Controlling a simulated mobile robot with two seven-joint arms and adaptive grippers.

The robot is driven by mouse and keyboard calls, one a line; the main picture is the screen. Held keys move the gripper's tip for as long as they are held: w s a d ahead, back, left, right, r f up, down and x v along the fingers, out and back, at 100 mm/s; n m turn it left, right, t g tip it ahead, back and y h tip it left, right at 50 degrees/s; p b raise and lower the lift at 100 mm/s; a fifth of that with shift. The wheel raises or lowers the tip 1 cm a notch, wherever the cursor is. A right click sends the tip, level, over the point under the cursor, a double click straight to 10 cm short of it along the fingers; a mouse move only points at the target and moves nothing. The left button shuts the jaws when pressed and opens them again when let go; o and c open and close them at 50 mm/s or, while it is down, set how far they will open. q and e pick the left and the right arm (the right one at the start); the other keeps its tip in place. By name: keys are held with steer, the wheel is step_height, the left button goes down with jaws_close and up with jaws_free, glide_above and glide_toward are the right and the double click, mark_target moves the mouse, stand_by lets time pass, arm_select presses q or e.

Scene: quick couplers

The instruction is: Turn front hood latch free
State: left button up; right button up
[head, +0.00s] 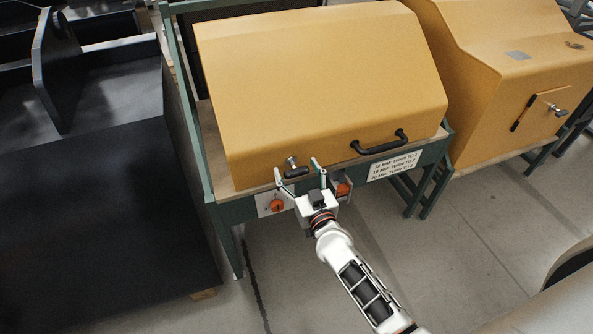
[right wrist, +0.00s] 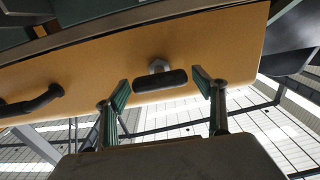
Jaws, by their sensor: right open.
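The front hood latch (head: 297,173) is a black T-shaped bar on a silver stem, on the lower front face of the yellow hood (head: 320,85). In the right wrist view the latch (right wrist: 160,80) lies crosswise, with its bar roughly level. My right gripper (head: 296,168) is open, and its two greenish fingers stand on either side of the latch. In the right wrist view there are gaps between the bar and both fingertips (right wrist: 161,88). I cannot tell exactly how far the tips reach along the latch's depth. My left gripper is not in view.
A black hood handle (head: 380,141) sits right of the latch. Below are an orange knob (head: 277,205) and a white label (head: 394,164) on the green frame. A second yellow cabinet (head: 500,75) stands right, a dark machine (head: 100,200) left. Grey floor is clear in front.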

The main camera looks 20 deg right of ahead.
steer(key=c, duration=1.1)
